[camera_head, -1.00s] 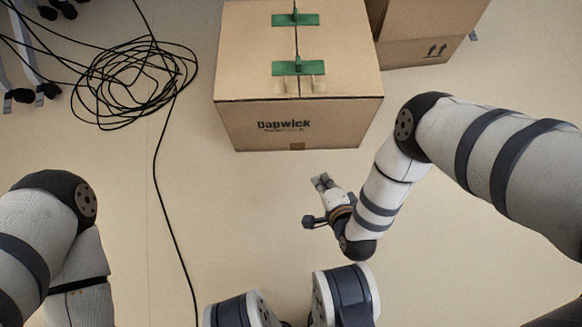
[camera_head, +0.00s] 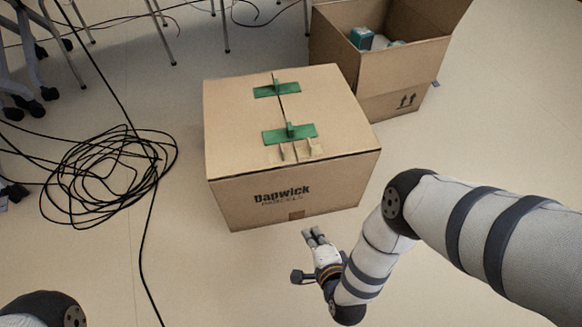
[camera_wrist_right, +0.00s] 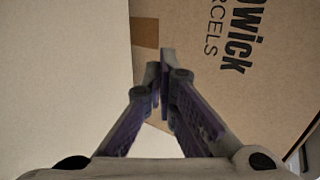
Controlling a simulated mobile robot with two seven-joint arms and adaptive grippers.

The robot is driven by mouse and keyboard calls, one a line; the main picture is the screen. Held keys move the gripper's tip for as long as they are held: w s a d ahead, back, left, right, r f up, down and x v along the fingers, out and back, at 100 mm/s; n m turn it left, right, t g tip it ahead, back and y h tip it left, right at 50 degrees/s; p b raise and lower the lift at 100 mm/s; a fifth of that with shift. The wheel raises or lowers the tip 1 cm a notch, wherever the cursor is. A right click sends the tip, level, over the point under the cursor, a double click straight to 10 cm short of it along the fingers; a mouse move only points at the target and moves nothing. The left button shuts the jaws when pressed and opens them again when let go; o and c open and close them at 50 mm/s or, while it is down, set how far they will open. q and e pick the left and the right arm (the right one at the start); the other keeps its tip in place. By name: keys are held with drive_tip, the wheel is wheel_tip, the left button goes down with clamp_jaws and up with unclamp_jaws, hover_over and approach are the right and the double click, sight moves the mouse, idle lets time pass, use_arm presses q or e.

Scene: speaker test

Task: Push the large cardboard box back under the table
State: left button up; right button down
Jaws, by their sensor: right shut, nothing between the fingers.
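The large closed cardboard box (camera_head: 235,140) stands on the floor in the middle of the head view, with green tape pieces on its top and "Dapwick Parcels" on its near side. My right gripper (camera_head: 313,235) is shut and empty, close in front of the lower part of that near side. I cannot tell whether it touches the box. In the right wrist view the fingertips (camera_wrist_right: 158,72) meet in front of the box's printed face (camera_wrist_right: 195,40). My left gripper is not in view; only part of my left arm shows at the lower left.
An open cardboard box (camera_head: 392,85) with things inside stands just behind and right of the large box. A coil of black cable (camera_head: 108,175) lies on the floor at left, one strand running towards me. Thin metal legs (camera_head: 225,28) stand at the back. Floor at right is clear.

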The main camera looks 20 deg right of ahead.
sight(300, 199)
drive_tip(key=shift+w+d+b, duration=0.15)
drive_tip(key=shift+w+b, duration=0.55)
drive_tip(key=shift+w, duration=1.25)
drive_tip(key=shift+w+d+b, duration=0.1)
drive_tip(key=shift+w+b, duration=0.55)
drive_tip(key=shift+w, duration=1.3)
drive_tip(key=shift+w+d+b, duration=0.15)
drive_tip(key=shift+w+b, duration=0.85)
drive_tip(key=shift+w, duration=0.95)
drive_tip(key=w+b, duration=0.2)
drive_tip(key=w, duration=0.2)
drive_tip(key=shift+d+r+b, duration=0.1)
drive_tip(key=shift+d+b, duration=0.05)
drive_tip(key=shift+b, duration=0.2)
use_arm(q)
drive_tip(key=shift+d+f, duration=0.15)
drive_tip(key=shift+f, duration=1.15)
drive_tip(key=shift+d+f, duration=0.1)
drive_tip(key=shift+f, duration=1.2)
use_arm(e)
drive_tip(key=shift+w+d, duration=0.15)
drive_tip(key=shift+w, duration=1.65)
drive_tip(key=shift+w+d, duration=0.1)
drive_tip(key=shift+w, duration=1.65)
